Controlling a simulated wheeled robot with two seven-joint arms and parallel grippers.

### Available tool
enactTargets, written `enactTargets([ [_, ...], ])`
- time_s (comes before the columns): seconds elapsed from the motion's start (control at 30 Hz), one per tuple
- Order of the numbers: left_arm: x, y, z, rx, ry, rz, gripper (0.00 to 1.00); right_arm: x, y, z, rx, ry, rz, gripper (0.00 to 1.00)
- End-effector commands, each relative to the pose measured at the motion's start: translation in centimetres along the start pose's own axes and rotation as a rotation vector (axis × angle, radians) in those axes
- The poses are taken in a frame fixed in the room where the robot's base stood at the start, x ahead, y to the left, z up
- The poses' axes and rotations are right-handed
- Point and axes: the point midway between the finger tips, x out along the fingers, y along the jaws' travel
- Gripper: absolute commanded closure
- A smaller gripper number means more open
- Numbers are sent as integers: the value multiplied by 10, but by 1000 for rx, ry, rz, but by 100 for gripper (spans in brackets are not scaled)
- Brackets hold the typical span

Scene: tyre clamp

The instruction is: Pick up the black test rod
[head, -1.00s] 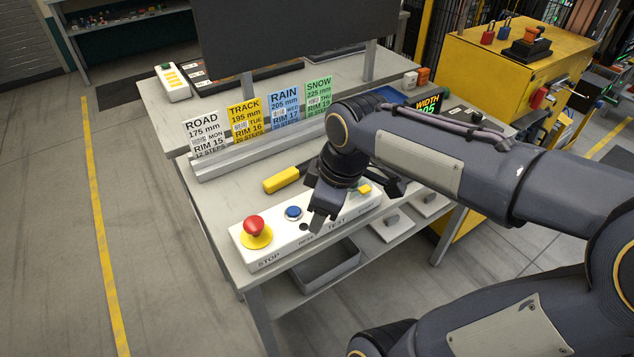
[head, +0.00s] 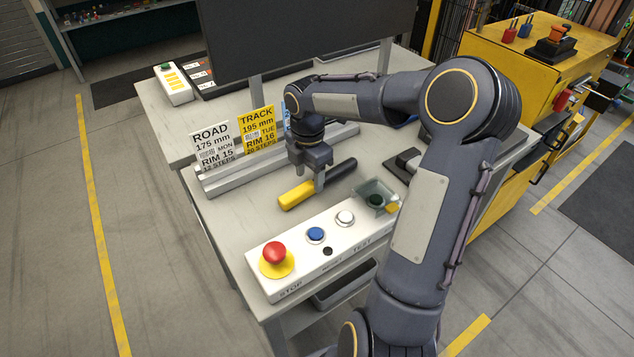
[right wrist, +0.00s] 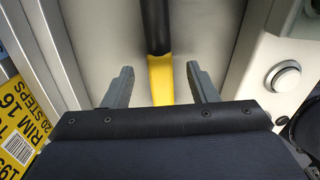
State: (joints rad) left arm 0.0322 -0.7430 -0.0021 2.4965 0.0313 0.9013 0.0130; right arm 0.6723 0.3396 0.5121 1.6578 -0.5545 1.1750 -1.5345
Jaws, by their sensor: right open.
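The test rod (head: 342,171) lies flat on the bench, black along one half and yellow (head: 297,195) along the other. My right gripper (head: 309,183) is over the rod near where the two colours meet, pointing down. In the right wrist view, the rod (right wrist: 157,30) runs between the two open fingers (right wrist: 160,72), with its yellow part between them and a visible gap on each side. The fingers are not closed on it. My left gripper is not in view.
A white button panel (head: 330,251) with a red stop knob (head: 275,254) stands in front of the rod. Behind it, sign cards such as the yellow TRACK card (head: 257,131) stand in a grey rail (head: 222,180). A small grey-green tray (head: 372,193) sits right of the rod.

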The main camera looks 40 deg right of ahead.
Motion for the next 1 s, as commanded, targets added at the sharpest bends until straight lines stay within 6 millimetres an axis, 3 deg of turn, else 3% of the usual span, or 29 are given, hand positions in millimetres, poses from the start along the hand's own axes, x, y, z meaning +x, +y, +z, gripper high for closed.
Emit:
enactTargets([
  [0.13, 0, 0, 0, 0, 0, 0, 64, 17, 0, 0, -1, 1, -1, 47],
  [0.4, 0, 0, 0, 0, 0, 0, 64, 20, 0, 0, 0, 0, 1, 47],
  [0.8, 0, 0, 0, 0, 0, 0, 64, 20, 0, 0, 0, 0, 1, 98],
  [1.0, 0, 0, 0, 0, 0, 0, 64, 19, 1, 0, 0, -1, 2, 98],
])
